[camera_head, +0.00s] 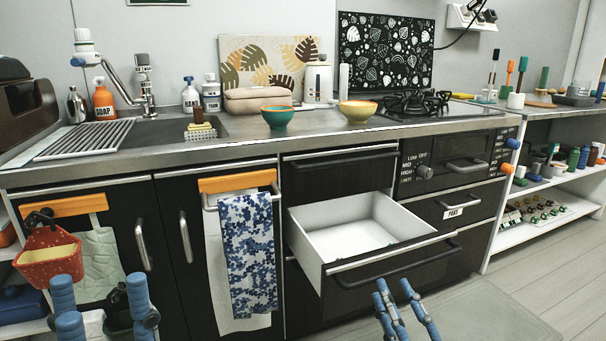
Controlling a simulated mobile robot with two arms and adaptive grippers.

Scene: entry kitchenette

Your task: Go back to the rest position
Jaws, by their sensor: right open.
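My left gripper (104,300) is at the lower left, in front of the cabinet. Its blue fingers are spread wide apart and I see nothing held between them. My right gripper (402,303) is at the bottom, right of centre, with its blue fingers apart and empty. It is in front of and below the open drawer (322,267), apart from it as far as I can tell. The drawer is pulled out and its white inside looks empty.
A teal bowl (277,118) and a yellow bowl (357,112) stand on the counter (310,135). A blue patterned towel (248,255) hangs beside the drawer. A red basket (48,255) hangs at left. An open shelf (548,216) stands at right. The floor (540,285) at lower right is clear.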

